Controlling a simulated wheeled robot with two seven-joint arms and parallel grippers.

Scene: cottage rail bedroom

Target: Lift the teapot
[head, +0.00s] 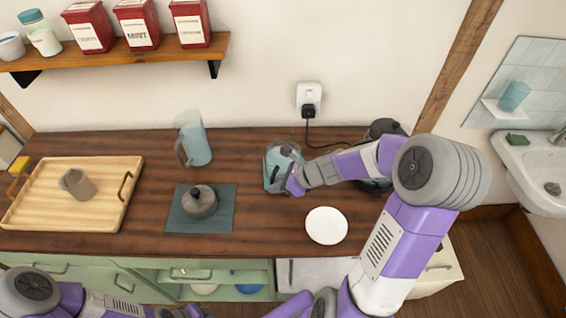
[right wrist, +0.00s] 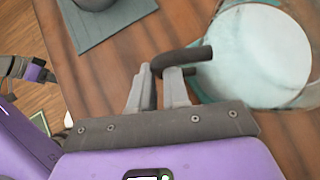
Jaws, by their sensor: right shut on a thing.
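I cannot tell any gap under the teapot. My left arm shows at the bottom left; its gripper (head: 182,313) is mostly cut off.
A grey lidded pot (head: 200,205) sits on a teal mat (head: 177,221). A glass pitcher (head: 196,145) stands behind it. A white plate (head: 326,226) lies in front of the right arm. A wooden tray (head: 50,215) holds a grey mug. A dark kettle (head: 384,128) is partly hidden behind my arm.

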